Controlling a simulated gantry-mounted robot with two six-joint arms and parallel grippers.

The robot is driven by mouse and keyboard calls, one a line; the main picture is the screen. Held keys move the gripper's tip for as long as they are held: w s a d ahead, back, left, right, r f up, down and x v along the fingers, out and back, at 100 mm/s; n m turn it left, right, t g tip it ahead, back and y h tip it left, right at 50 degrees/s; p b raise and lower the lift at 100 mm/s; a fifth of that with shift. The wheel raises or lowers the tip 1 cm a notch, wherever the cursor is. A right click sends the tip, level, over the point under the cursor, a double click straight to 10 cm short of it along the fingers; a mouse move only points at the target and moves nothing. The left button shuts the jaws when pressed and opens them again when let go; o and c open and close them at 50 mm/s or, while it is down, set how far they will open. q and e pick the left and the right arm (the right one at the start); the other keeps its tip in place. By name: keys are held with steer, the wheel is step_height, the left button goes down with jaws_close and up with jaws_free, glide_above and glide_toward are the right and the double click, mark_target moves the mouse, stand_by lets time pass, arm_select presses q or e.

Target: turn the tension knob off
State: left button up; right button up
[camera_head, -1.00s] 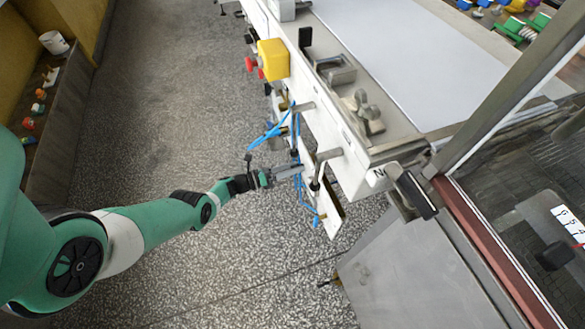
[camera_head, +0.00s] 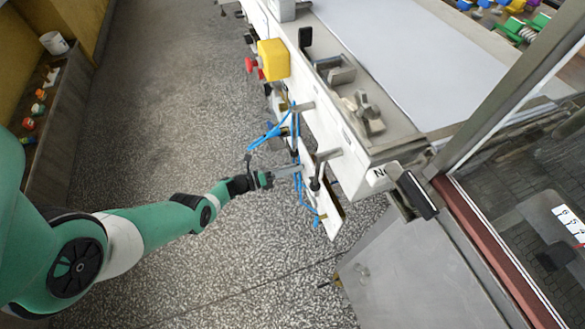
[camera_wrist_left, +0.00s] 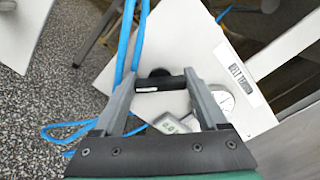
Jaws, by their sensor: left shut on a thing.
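The tension knob (camera_wrist_left: 160,84) appears in the left wrist view as a short black piece with a small white label, in front of a white panel (camera_wrist_left: 180,45). My left gripper (camera_wrist_left: 160,76) has one finger on each side of it and is shut on it. In the head view my left gripper (camera_head: 287,171) reaches the side of the white machine from the left, and the knob cannot be made out there. The knob's exact angle is hard to read. My right gripper is not in view.
Blue hoses (camera_wrist_left: 128,45) run close beside the left finger. A yellow box with a red button (camera_head: 273,59) is farther along the machine. The speckled floor (camera_head: 160,120) is open.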

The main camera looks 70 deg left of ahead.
arm_select(q)
steer(key=n, duration=1.1)
steer(key=shift+f, duration=0.15)
steer(key=n, duration=0.5)
steer(key=shift+n, duration=0.3)
steer(key=n, duration=0.5)
steer(key=shift+f+n, duration=0.1)
steer(key=shift+n, duration=0.2)
steer(key=n, duration=0.5)
steer(key=shift+d, duration=0.15)
steer(key=n, duration=0.5)
steer(key=shift+d+n, duration=0.1)
steer(key=shift+n, duration=0.3)
steer(key=n, duration=1)
steer(key=shift+d+n, duration=0.1)
steer(key=shift+n, duration=0.3)
